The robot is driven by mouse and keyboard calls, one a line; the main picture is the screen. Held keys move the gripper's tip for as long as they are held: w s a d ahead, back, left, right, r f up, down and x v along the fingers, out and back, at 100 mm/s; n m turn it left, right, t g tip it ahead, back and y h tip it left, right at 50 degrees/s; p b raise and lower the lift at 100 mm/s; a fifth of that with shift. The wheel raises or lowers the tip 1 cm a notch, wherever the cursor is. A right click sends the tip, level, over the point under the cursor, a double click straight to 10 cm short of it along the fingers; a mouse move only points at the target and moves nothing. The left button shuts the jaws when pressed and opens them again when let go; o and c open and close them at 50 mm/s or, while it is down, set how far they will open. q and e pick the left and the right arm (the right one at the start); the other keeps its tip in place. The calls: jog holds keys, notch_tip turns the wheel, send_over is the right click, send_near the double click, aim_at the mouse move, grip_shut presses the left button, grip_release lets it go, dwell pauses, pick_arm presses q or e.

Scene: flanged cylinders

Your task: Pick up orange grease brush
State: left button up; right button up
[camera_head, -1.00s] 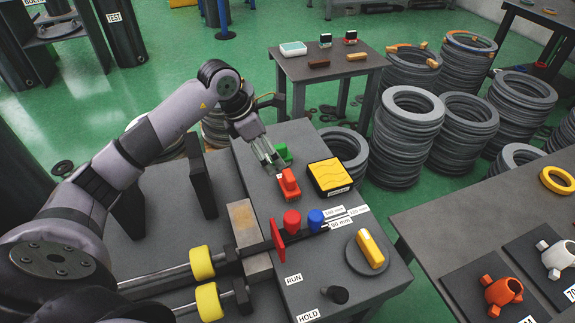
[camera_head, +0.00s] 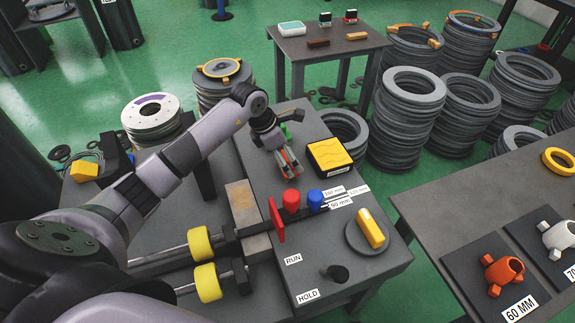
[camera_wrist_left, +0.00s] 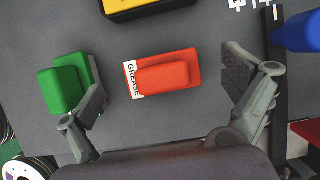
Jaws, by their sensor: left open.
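The orange grease brush (camera_wrist_left: 165,75) is a red-orange block with a raised handle and a white GREASE label. It lies on the grey bench top, label end to the left in the left wrist view. My left gripper (camera_head: 287,168) is above it, fingers pointing down. In the left wrist view my left gripper (camera_wrist_left: 167,88) is open, with one finger on each side of the brush and visible gaps. In the head view the gripper covers most of the brush. My right gripper is not in view.
A green block (camera_wrist_left: 68,85) lies close beside the left finger. A yellow-topped black box (camera_head: 329,157) sits right of the gripper. Red (camera_head: 291,200) and blue (camera_head: 315,199) knobs stand nearer the front, with a yellow-handled dial (camera_head: 370,228) to their right.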

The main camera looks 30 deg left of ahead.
pick_arm(q)
jog(key=x, duration=0.4)
jog(key=shift+b, duration=0.3)
jog(key=shift+w+f, duration=0.1)
jog(key=shift+f, duration=0.05)
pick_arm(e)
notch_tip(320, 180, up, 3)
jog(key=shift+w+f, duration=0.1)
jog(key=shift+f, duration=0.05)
pick_arm(q)
jog(key=shift+c, duration=0.3)
jog(key=c, duration=1.4)
jog(key=shift+r, duration=0.7)
notch_tip(320, 180, up, 19)
jog(key=p, duration=0.2)
jog(key=shift+f+p, duration=0.15)
jog(key=shift+p, duration=0.2)
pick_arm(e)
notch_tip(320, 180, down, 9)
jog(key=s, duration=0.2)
